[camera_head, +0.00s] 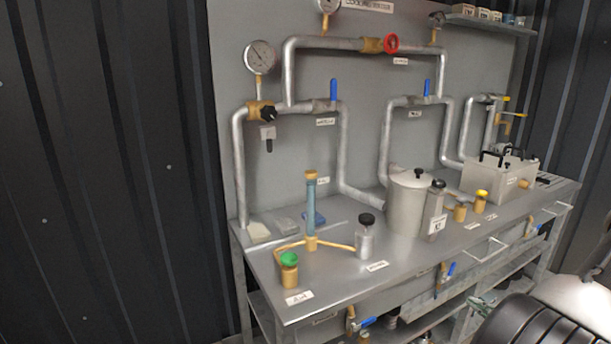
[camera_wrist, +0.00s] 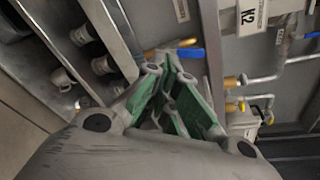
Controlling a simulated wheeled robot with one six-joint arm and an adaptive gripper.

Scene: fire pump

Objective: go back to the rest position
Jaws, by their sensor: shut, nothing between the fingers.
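My gripper (camera_wrist: 168,74) shows in the wrist view with green pads on its grey fingers. It is shut with nothing between the fingers. In the head view my gripper (camera_head: 484,304) is partly visible at the lower right, in front of the bench and below its top. The rest of it is hidden by my arm. In the wrist view a blue-handled valve (camera_wrist: 190,53) appears just beyond the fingertips; I cannot tell whether they touch it.
The steel bench (camera_head: 335,285) carries a green-capped fitting (camera_head: 289,270), a black-capped bottle (camera_head: 365,237), a grey tank (camera_head: 407,205) and a grey box (camera_head: 497,180). Pipes and a gauge (camera_head: 260,57) are on the panel behind. Bench handles (camera_head: 487,248) stick out in front. Dark wall is at left.

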